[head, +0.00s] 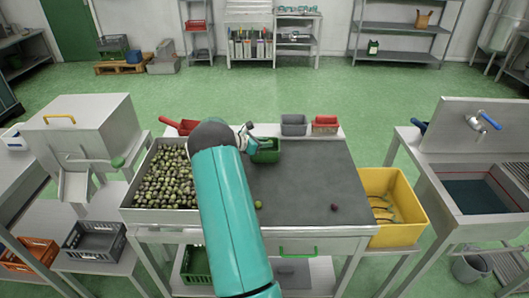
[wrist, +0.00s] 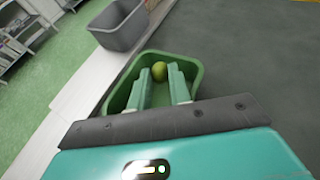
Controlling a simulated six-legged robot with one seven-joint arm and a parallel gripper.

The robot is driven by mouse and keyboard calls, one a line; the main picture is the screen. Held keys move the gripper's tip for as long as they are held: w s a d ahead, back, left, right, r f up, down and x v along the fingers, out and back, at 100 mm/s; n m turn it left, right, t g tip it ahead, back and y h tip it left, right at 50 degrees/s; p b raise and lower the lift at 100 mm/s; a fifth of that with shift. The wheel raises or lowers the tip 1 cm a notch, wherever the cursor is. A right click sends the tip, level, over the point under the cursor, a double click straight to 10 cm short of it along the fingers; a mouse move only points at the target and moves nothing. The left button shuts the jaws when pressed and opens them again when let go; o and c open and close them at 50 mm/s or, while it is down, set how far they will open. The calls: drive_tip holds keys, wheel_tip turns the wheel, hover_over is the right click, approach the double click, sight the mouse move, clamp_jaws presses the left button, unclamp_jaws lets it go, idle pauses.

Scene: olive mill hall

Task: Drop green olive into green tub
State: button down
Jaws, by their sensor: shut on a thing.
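The green tub (head: 268,155) stands at the back of the dark grey worktop, and it fills the middle of the wrist view (wrist: 193,68). My gripper (wrist: 159,76) is over the tub, its fingers pointing into the opening. It is shut on a green olive (wrist: 159,70) at the fingertips. How far the olive is above the tub floor cannot be told. In the head view my gripper (head: 249,140) shows beside and over the tub's left part; the held olive is hidden there. Another green olive (head: 258,205) lies on the worktop.
A dark olive (head: 334,208) lies on the worktop (head: 305,180). A grey tub (head: 293,125) and a red tub (head: 325,124) stand behind. A tray of many olives (head: 160,215) is at left, a yellow crate (head: 400,236) at right. The worktop's right part is mostly clear.

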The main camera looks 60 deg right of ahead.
drive_tip(key=c, duration=1.2)
unclamp_jaws()
drive_tip(key=v, duration=1.3)
drive_tip(key=shift+a, duration=0.4)
drive_tip(key=shift+w+r, duration=0.1)
